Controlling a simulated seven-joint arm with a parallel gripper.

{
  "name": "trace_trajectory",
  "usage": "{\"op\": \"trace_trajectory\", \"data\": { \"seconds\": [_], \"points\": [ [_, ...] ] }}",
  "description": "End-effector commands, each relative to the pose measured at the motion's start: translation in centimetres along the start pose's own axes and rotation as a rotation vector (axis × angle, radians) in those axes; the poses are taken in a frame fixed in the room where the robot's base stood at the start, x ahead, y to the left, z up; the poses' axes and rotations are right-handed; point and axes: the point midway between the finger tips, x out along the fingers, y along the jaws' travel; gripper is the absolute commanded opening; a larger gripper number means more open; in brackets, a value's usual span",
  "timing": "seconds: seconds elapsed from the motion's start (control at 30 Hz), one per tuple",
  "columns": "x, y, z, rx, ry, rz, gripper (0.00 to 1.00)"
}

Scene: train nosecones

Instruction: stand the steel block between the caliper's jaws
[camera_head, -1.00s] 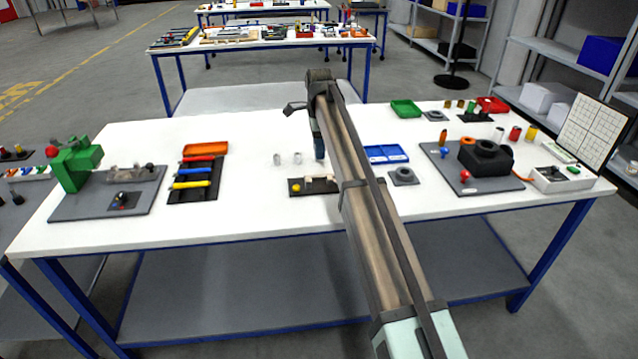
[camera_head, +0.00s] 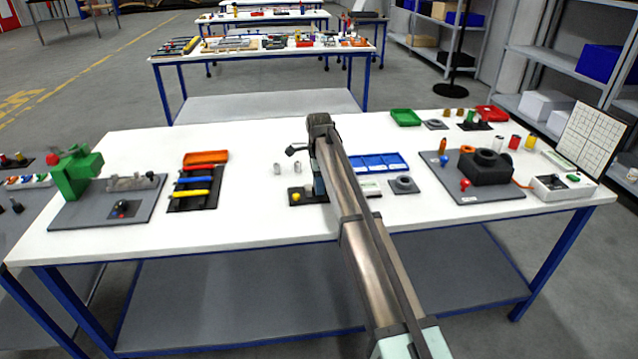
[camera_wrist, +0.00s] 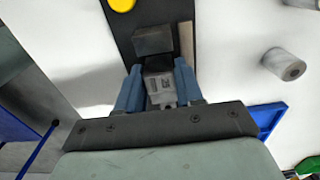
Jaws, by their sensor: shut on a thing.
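The steel block (camera_wrist: 160,88) is a small pale grey block with a number on its face. My gripper (camera_wrist: 158,68) is shut on it, a blue finger on each side. In the wrist view the plate (camera_wrist: 122,25) runs up from the fingers. A darker grey block-like part (camera_wrist: 153,40) sits on it just beyond the held block, perhaps a jaw. My gripper (camera_head: 318,194) is low over the caliper's right part, which my arm hides. I cannot tell whether the block touches the caliper.
Two small grey cylinders (camera_head: 287,168) stand behind the caliper; one shows in the wrist view (camera_wrist: 284,64). A blue tray (camera_head: 380,162) and a grey square part (camera_head: 404,185) lie to the right. A tool rack (camera_head: 194,190) lies left. White table between is clear.

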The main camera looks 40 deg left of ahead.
Motion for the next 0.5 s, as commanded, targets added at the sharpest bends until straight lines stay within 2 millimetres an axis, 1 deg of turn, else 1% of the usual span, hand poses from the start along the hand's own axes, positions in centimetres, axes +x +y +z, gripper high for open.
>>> {"op": "trace_trajectory", "data": {
  "seconds": [0.17, 0.3, 0.33, 0.5],
  "points": [
    [-0.07, -0.02, 0.0, 0.0, 0.0, 0.0, 0.0],
    [0.26, 0.0, 0.0, 0.0, 0.0, 0.0, 0.0],
    [0.24, -0.01, 0.0, 0.0, 0.0, 0.0, 0.39],
    [0.21, 0.0, 0.0, 0.0, 0.0, 0.0, 0.55]
  ]
}}
